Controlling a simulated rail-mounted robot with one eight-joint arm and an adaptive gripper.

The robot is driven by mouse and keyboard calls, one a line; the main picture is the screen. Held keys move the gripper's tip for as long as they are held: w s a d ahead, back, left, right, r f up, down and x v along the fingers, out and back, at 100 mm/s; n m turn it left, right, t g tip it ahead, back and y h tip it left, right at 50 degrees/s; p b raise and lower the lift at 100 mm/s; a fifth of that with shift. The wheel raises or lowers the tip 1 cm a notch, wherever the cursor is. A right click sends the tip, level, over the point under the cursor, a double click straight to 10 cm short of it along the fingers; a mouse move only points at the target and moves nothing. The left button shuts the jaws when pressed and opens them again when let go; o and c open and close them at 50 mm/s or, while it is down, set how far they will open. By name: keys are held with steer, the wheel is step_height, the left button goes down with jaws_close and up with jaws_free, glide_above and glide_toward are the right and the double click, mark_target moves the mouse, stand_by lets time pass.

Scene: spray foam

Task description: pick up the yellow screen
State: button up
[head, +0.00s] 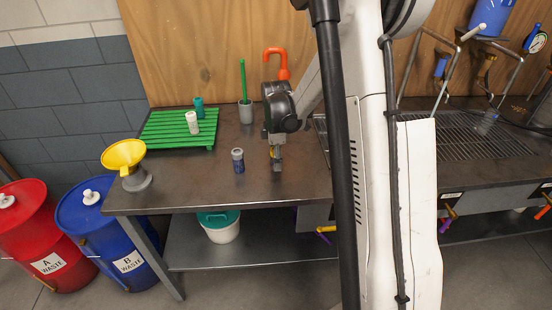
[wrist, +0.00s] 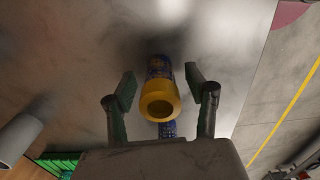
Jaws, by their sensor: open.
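The yellow screen (wrist: 159,103) is a small piece with a round yellow open end and a blue patterned body. In the wrist view it sits between the two fingers of my gripper (wrist: 159,73), which are spread, with a visible gap on each side. In the head view my gripper (head: 276,160) is low over the dark bench, and a bit of yellow shows at its fingers. Most of the screen is hidden there by my gripper.
A grey-topped blue cylinder (head: 238,161) stands on the bench (head: 200,186) left of my gripper. Farther left are a green rack (head: 165,130) and a yellow funnel (head: 124,155).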

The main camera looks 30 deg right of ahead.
steer(key=shift+f, duration=0.1)
steer(key=c, duration=1.2)
steer(key=shift+c, duration=0.2)
